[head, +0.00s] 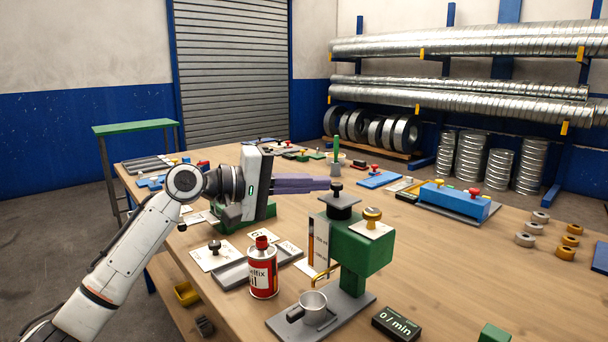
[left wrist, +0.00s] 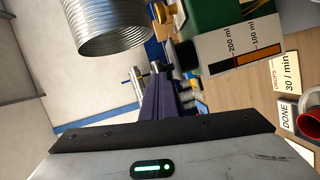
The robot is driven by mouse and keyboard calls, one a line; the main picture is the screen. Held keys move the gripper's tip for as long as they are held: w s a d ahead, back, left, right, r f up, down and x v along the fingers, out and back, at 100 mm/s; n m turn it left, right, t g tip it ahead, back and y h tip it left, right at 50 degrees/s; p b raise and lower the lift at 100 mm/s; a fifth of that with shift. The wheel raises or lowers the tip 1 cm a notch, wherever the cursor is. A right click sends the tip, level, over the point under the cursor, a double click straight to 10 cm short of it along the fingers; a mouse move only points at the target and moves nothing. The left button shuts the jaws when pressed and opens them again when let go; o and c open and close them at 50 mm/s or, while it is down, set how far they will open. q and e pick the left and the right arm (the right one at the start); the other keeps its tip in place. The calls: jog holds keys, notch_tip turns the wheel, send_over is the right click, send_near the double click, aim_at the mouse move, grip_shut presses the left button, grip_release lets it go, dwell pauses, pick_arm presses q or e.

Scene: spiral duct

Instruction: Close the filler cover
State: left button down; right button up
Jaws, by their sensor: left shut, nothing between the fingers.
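The green oil dispenser (head: 362,250) stands upright on a grey base plate, with a level strip on its front. On its top are a dark filler cover with a black knob (head: 337,187) over a dark neck (head: 341,211), and a brass knob (head: 372,215) on a white plate. I cannot tell whether the cover is fully seated. My left gripper (head: 328,183) has its purple fingers shut and empty, level with the black knob and just left of it; contact is unclear. The left wrist view shows these fingers (left wrist: 155,100) by the dispenser (left wrist: 215,18). My right gripper is not visible.
A red and white oil can (head: 263,270) stands left of the dispenser. A metal cup (head: 313,307) sits on the base plate under the spout. A black "0 / min" display (head: 397,324) lies in front. A blue box (head: 454,200) with knobs stands right. Bare table separates them.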

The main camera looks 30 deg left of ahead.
pick_arm(q)
jog(key=shift+f, duration=0.1)
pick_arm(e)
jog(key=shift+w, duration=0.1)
